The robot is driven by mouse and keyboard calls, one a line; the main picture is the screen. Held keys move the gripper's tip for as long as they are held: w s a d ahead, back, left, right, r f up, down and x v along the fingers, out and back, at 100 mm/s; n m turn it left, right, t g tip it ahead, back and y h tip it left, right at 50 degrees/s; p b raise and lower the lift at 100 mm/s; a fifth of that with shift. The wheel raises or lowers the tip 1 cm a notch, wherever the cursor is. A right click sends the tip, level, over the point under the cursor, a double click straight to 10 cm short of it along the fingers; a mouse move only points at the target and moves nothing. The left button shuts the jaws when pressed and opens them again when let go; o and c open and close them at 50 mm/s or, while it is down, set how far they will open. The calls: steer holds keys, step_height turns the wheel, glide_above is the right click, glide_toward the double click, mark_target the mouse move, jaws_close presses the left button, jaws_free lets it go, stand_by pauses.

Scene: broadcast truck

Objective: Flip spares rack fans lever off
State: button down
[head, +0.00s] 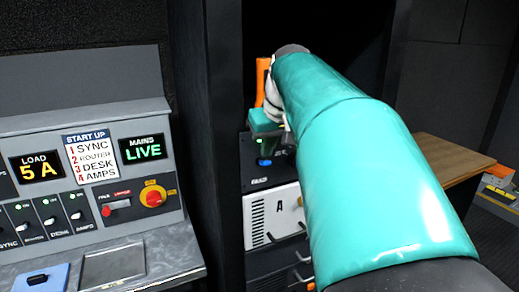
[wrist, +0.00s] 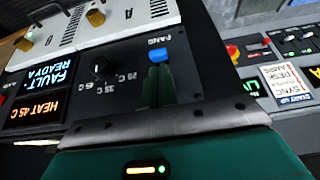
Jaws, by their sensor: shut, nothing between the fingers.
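In the head view the blue tip (head: 265,162) shows just below my gripper (head: 268,140). In the wrist view my gripper (wrist: 160,72) is shut and its dark green fingers point at the blue tip, touching it or very close. The fingers hide the lever's lower part, so I cannot tell its exact position. The teal arm covers the panel's right side in the head view.
The panel carries a black knob (wrist: 99,65) with temperature marks and FAULT and HEAT displays (wrist: 40,107). A white unit marked A (head: 272,218) sits below it. A control desk (head: 90,175) with switches and a red knob stands left. A wooden top (head: 440,165) is at right.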

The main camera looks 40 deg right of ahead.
mark_target(267, 163)
steer(key=shift+f, duration=0.4)
steer(key=shift+s+a+f+t, duration=0.15)
steer(key=shift+s+f+t, duration=0.1)
steer(key=shift+t, duration=0.35)
steer(key=shift+s+a+f+t+h, duration=0.1)
steer(key=shift+s+f+t+h, duration=0.2)
steer(key=shift+t, duration=0.3)
steer(key=shift+s+a+f+t+h, duration=0.1)
steer(key=shift+s+f+t+h, duration=0.35)
steer(key=shift+t, duration=0.35)
steer(key=shift+w, duration=0.3)
steer(key=shift+s+r, duration=0.1)
steer(key=shift+s, duration=0.05)
steer(key=shift+r, duration=0.65)
